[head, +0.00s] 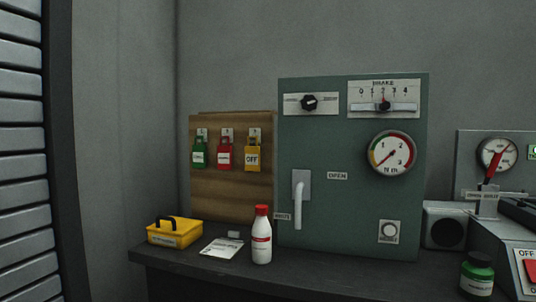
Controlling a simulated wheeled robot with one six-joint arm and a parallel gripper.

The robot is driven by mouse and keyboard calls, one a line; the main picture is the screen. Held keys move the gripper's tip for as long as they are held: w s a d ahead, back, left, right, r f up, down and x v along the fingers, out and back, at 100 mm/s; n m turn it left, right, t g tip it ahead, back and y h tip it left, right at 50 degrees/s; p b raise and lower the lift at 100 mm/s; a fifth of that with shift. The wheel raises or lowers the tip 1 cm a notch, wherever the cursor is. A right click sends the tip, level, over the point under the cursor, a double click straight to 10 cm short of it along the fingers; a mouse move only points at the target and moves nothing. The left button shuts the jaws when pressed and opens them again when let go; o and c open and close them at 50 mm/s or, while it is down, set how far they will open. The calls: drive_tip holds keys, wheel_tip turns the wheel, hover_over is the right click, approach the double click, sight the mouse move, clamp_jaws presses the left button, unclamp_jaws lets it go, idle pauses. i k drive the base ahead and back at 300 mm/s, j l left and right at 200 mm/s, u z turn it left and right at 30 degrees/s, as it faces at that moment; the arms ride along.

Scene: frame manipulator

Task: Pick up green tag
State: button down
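The green tag (198,153) hangs at the left end of a row of three tags on a brown wooden board (229,193) in the head view. It hangs from a small pale numbered plate or hook, and its white label is too small to read. A red tag (224,154) hangs just to its right, and a yellow tag (252,158) marked OFF hangs right of that. The tags hang apart from each other. My gripper is not in view.
A dark bench (190,265) carries a yellow box (174,236) with a black handle, a paper (222,247), a red-capped white bottle (262,240) and a green jar (477,276). A green panel (335,215) with a white lever (298,205) stands right of the board.

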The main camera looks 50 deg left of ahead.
sight(199, 152)
drive_tip(key=u, duration=2.25)
drive_tip(key=i+j, duration=0.15)
drive_tip(key=j, duration=0.2)
drive_tip(key=i+j+z, duration=0.15)
drive_tip(key=j, duration=0.2)
drive_tip(key=i, duration=0.05)
